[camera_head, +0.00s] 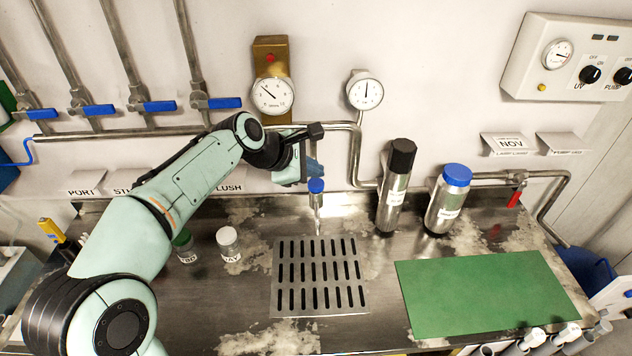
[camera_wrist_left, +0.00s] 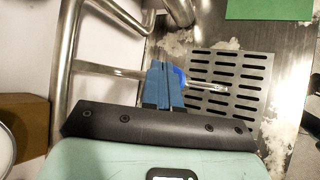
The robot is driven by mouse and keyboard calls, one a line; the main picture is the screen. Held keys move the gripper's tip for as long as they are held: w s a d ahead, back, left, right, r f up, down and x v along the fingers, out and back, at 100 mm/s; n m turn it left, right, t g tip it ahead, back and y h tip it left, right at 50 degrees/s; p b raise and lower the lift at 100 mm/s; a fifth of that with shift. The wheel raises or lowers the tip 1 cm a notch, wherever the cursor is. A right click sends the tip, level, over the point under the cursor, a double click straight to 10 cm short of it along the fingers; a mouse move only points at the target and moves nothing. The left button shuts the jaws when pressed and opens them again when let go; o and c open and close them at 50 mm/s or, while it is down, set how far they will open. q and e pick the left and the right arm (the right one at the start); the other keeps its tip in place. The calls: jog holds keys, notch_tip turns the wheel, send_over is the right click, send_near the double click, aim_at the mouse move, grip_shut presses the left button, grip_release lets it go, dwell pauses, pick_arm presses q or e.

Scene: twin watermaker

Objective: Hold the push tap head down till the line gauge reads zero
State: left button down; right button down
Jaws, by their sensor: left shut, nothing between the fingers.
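The push tap has a blue head (camera_head: 316,186) on a slim metal body above the slotted drain grate. My left gripper (camera_head: 314,172) is shut and empty, its blue fingertips directly over the tap head; I cannot tell whether they touch it. In the left wrist view the shut fingers (camera_wrist_left: 164,84) are beside the blue tap head (camera_wrist_left: 180,76) and partly cover it. A round gauge (camera_head: 364,92) sits on the pipe behind the tap, its needle pointing about straight up; its numbers are too small to read. My right gripper is not in view.
Two metal cylinders, one black-capped (camera_head: 396,186) and one blue-capped (camera_head: 449,198), stand right of the tap. A dial (camera_head: 272,96) hangs on a brass plate at the wall. Small jars (camera_head: 228,244) stand left of the grate (camera_head: 320,314). The green mat (camera_head: 488,290) is bare.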

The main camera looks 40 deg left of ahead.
pick_arm(q)
jog(key=shift+f, duration=0.1)
dwell(0.7)
jog(key=shift+f, duration=0.35)
jog(key=shift+f+b, duration=0.4)
jog(key=shift+f, duration=0.15)
dwell(6.4)
